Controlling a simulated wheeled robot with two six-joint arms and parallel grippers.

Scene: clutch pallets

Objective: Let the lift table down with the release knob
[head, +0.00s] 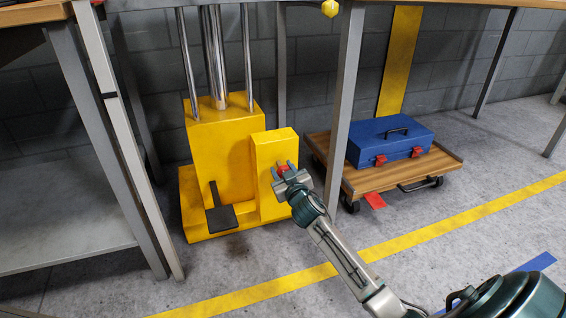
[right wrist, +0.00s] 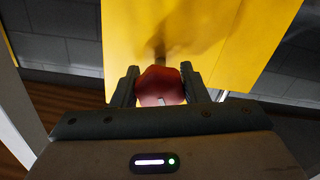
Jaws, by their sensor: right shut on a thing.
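The lift table's yellow base (head: 222,135) stands under a bench against the wall, with shiny upright rods rising from it. A black foot pedal (head: 221,217) is at its front. A yellow box (head: 270,148) at its right side bears the red release knob (head: 283,169). My right gripper (head: 285,172) is at the box's front, its two fingers on either side of the knob. In the right wrist view the red knob (right wrist: 160,86) sits between the fingertips (right wrist: 159,88), held by them, with the yellow panel behind. The lift table's top is not clearly seen. My left gripper is not in view.
A blue toolbox (head: 390,139) with red latches lies on a wooden dolly (head: 365,181) to the right. A grey bench leg (head: 343,100) stands between dolly and lift. A grey shelf (head: 60,220) is at the left. The floor in front, with a yellow line (head: 400,243), is clear.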

